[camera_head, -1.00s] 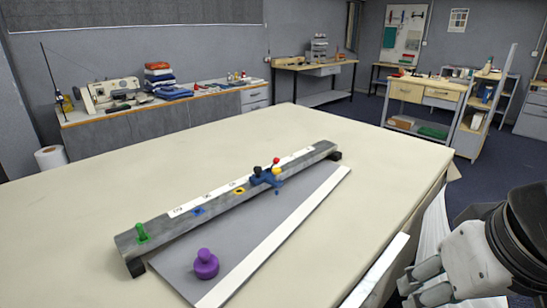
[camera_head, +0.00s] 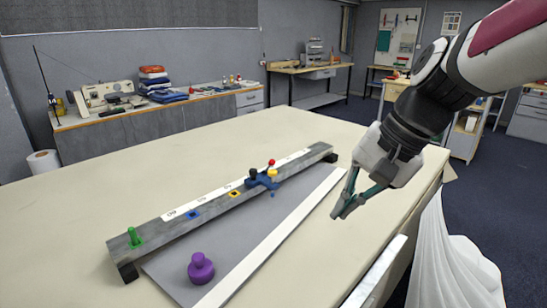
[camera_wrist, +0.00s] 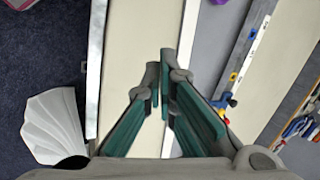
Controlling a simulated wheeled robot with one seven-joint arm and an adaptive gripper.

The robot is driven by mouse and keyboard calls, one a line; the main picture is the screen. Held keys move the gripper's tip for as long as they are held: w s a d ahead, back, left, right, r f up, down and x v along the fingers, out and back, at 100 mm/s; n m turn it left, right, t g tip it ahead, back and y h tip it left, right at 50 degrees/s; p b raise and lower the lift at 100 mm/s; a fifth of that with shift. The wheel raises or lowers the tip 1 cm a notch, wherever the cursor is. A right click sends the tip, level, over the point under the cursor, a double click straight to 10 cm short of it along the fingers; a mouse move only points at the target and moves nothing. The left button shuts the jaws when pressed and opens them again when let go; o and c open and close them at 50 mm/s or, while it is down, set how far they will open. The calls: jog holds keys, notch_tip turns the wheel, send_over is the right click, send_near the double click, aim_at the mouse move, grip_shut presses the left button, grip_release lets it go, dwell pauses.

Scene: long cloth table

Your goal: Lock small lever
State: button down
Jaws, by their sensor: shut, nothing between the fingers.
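A long grey bar (camera_head: 215,202) lies across the table, with a white marked strip along its back edge. A blue lever mechanism (camera_head: 262,181) with black, red and yellow knobs sits toward its far right end. Which knob belongs to the small lever I cannot tell. The mechanism also shows partly at the right of the wrist view (camera_wrist: 232,101). A green peg (camera_head: 134,238) stands at the bar's near left end. My gripper (camera_head: 342,212) is shut and empty, above the table's right side, right of the bar and apart from it. Its fingertips show in the wrist view (camera_wrist: 166,75).
A purple knob (camera_head: 200,268) stands on the grey panel (camera_head: 235,235) in front of the bar. A white strip (camera_head: 275,240) edges that panel. The cloth-covered table (camera_head: 70,205) is clear to the left. White draped cloth (camera_head: 450,265) hangs beyond the table's right edge.

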jog(key=w+a+f+m+y+b, duration=0.1)
jog(key=w+f+m+y, duration=0.25)
jog(key=w, duration=0.65)
jog(key=w+f+m+y, duration=0.2)
jog(key=w+f+m, duration=0.15)
jog(key=w, duration=0.65)
jog(key=w+d+f+m+t+y, duration=0.1)
jog(key=w+d+f+m+t, duration=0.1)
jog(key=w, duration=0.4)
jog(key=w+d+f+m+t+y, duration=0.2)
jog(key=w+d+f+m, duration=0.1)
jog(key=w+f+m, duration=0.2)
jog(key=w, duration=0.2)
jog(key=shift+w+d+f+b, duration=0.2)
jog(key=shift+w+b, duration=0.1)
jog(key=shift+b, duration=0.1)
jog(key=shift+a+y, duration=0.1)
jog(key=shift+y, duration=0.15)
send_near(269, 167)
jog(key=f, duration=0.4)
jog(key=shift+w, duration=0.2)
jog(key=shift+w+a+r+p, duration=0.2)
jog(key=shift+a+r, duration=0.1)
jog(key=shift+a, duration=0.25)
jog(key=shift+w+a+r+p, duration=0.1)
jog(key=shift+w+a+r, duration=0.15)
jog(key=shift+a, duration=0.35)
jog(key=shift+w+a+r+p, duration=0.15)
jog(key=shift+a+r, duration=0.15)
jog(key=shift+a, duration=0.25)
